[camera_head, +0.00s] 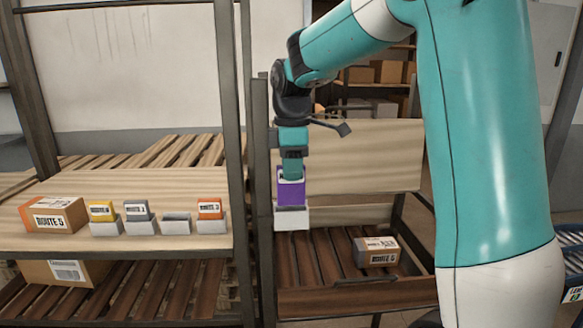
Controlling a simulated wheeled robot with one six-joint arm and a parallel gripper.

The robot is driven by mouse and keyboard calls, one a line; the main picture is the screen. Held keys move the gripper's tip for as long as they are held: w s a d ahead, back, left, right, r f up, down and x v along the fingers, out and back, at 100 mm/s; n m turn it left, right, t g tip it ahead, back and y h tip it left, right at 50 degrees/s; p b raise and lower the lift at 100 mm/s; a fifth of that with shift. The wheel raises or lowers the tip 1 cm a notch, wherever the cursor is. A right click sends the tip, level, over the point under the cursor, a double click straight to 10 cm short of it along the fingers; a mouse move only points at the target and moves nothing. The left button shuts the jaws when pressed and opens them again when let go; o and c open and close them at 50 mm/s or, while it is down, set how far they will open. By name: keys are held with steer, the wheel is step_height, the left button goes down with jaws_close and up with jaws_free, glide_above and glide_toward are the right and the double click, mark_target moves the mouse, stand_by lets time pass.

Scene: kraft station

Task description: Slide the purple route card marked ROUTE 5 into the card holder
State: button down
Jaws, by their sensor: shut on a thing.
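A purple card (290,192) hangs upright below my gripper (291,172). My gripper points down and is shut on the card's upper end. No ROUTE 5 marking can be read on the card from here. A pale, box-like card holder (292,219) shows directly below the purple part, in line with it. I cannot tell whether the card's lower end is inside this holder, touching it or just in front of it. The fingertips are small and partly merge with the card's top edge.
A dark upright post (240,130) separates this shelf from my gripper. Another carton (376,252) lies lower right.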

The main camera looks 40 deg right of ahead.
steer(key=shift+f+b, duration=0.75)
steer(key=shift+f, duration=0.45)
steer(key=shift+f, duration=0.35)
steer(key=shift+f+b, duration=0.4)
stand_by(0.4)
steer(key=c, duration=1)
jaws_free()
step_height(320, 180, up, 18)
steer(key=shift+f+b, duration=0.25)
steer(key=shift+b, duration=0.4)
